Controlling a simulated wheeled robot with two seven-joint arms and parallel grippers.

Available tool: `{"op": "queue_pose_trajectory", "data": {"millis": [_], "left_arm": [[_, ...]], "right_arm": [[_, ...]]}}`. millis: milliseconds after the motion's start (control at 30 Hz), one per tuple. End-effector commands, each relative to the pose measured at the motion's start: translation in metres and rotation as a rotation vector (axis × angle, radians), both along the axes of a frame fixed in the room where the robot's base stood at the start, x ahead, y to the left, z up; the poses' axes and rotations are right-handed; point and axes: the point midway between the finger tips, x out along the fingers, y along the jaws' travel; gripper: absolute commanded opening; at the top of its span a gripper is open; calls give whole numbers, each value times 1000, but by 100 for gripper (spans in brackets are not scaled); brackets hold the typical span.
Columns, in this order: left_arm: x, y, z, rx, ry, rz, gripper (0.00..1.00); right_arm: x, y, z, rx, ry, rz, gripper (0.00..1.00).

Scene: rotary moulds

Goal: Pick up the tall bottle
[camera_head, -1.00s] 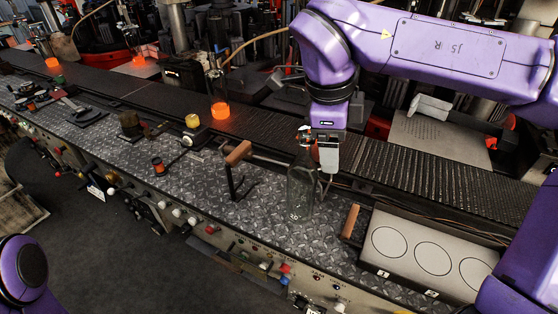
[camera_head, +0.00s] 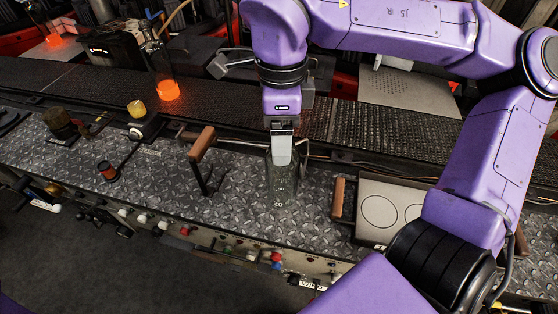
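The tall bottle (camera_head: 283,190) is clear glass and stands upright on the diamond-plate bench (camera_head: 240,210), left of the white tray. My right gripper (camera_head: 283,155) points down at the bottle's top from above. A pale finger covers the bottle's neck, so I cannot see whether the fingers touch the glass or how far apart they are. My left gripper is out of view.
A wooden-handled tool (camera_head: 202,146) stands left of the bottle. Right of it are another wooden handle (camera_head: 338,199) and a white tray with circles (camera_head: 368,228). A conveyor (camera_head: 215,101) runs behind, carrying a glowing orange glass piece (camera_head: 167,90).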

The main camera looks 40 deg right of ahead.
Motion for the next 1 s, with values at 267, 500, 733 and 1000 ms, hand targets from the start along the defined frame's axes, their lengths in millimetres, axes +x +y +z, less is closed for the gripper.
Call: {"op": "queue_pose_trajectory", "data": {"millis": [267,500,733,1000], "left_arm": [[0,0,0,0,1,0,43],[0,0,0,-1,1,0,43],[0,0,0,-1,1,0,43],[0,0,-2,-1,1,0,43]], "right_arm": [[-1,0,-3,0,-2,0,68],[0,0,-3,0,-2,1,0],[0,0,-3,0,-2,1,0],[0,0,8,0,-5,0,0]]}}
